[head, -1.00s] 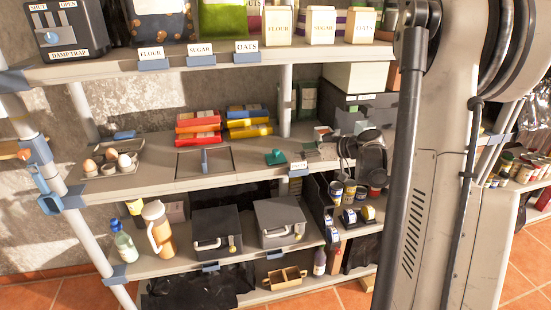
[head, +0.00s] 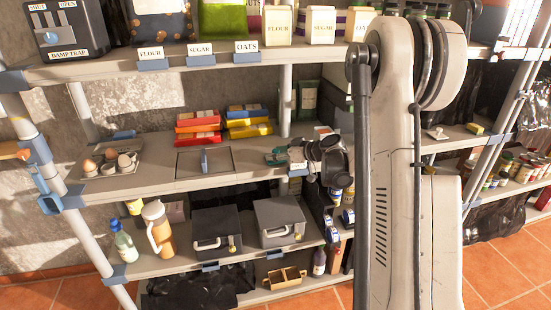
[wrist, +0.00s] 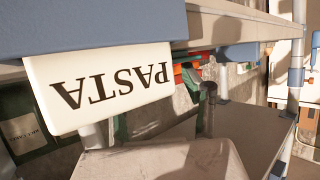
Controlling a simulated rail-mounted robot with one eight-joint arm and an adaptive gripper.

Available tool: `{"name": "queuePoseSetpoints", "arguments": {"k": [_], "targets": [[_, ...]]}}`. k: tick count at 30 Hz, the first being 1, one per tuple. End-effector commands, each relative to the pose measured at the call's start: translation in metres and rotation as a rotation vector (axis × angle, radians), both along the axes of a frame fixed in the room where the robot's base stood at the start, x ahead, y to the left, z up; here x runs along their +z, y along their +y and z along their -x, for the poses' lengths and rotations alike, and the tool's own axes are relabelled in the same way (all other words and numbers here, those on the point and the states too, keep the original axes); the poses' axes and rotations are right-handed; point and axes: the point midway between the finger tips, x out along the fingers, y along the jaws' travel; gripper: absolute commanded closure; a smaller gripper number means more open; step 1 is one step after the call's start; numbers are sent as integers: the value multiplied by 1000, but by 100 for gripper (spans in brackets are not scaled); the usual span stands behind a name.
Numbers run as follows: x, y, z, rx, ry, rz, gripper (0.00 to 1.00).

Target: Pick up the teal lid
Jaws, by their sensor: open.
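The teal lid (head: 274,158) lies on the middle shelf, right of the grey hatch with the blue handle. It is partly hidden by my gripper (head: 284,155), which reaches in from the right at the shelf's front edge. My gripper is open, with its fingers close around or beside the lid; I cannot tell whether they touch it. In the wrist view a large upside-down PASTA tag (wrist: 105,88) fills the left, and the lid cannot be made out surely there.
Red and yellow boxes (head: 200,128) stand behind and left on the middle shelf (head: 140,178). An egg tray (head: 110,168) is farther left. The upper shelf (head: 110,72) with labelled tags overhangs. Grey boxes (head: 216,228) and a jug (head: 157,230) stand below.

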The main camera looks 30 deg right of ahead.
Motion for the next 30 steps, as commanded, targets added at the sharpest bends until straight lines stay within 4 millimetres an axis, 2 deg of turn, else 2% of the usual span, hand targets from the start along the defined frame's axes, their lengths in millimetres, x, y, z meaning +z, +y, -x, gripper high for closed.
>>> {"name": "queuePoseSetpoints", "arguments": {"k": [6, 7, 16, 30], "targets": [[-1, 1, -2, -1, 0, 0, 56], [-1, 1, -2, -1, 0, 0, 59], [-1, 1, -2, -1, 0, 0, 99], [3, 1, -2, -1, 0, 0, 100]]}}
